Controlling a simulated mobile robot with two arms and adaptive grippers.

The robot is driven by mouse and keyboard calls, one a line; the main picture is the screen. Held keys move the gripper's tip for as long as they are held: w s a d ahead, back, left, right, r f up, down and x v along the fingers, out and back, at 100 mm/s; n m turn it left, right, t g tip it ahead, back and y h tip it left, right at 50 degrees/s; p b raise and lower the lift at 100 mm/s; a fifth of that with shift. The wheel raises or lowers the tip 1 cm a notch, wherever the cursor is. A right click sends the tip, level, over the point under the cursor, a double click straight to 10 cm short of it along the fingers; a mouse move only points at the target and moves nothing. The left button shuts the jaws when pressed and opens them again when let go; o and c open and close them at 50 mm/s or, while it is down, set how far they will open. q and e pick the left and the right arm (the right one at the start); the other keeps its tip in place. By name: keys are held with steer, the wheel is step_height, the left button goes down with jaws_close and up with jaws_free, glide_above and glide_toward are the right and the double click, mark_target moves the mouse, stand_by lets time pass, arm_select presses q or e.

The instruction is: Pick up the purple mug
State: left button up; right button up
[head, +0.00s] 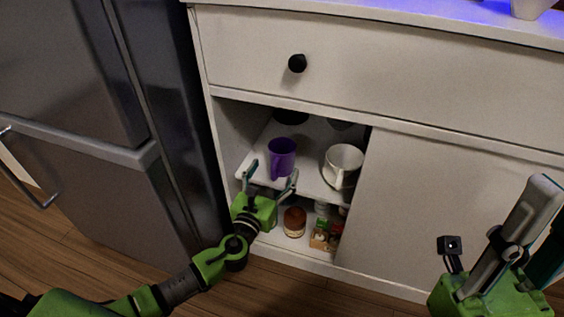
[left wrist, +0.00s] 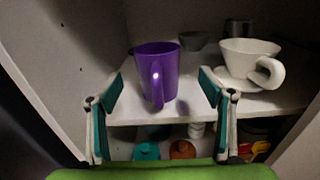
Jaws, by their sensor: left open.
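The purple mug (head: 282,154) stands upright on the upper shelf of the open cabinet, near the shelf's front edge. Its handle faces the front. My left gripper (head: 270,178) is open in front of the mug, with a finger to either side. In the left wrist view the mug (left wrist: 157,72) shows beyond and between the two open fingertips (left wrist: 160,85), with no finger seen touching it. My right gripper (head: 515,235) is at the lower right of the head view, away from the mug; whether it is open or shut is unclear.
A white cup (head: 343,163) stands right of the mug and also shows in the left wrist view (left wrist: 247,62). Dark bowls or cups sit farther back. A jar (head: 295,221) and small packages (head: 322,237) are on the lower shelf. A sliding door (head: 440,210) covers the cabinet's right side.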

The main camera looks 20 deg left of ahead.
mark_target(278, 161)
arm_select(q)
steer(key=w, duration=0.2)
steer(key=shift+w, duration=0.35)
steer(key=w+b, duration=0.2)
steer(key=w, duration=0.2)
steer(key=shift+w+a+f, duration=0.1)
steer(key=shift+w+f, duration=0.05)
steer(key=shift+w, duration=0.35)
steer(key=c, duration=1.4)
steer(key=shift+w, duration=0.1)
steer(key=shift+c, duration=0.2)
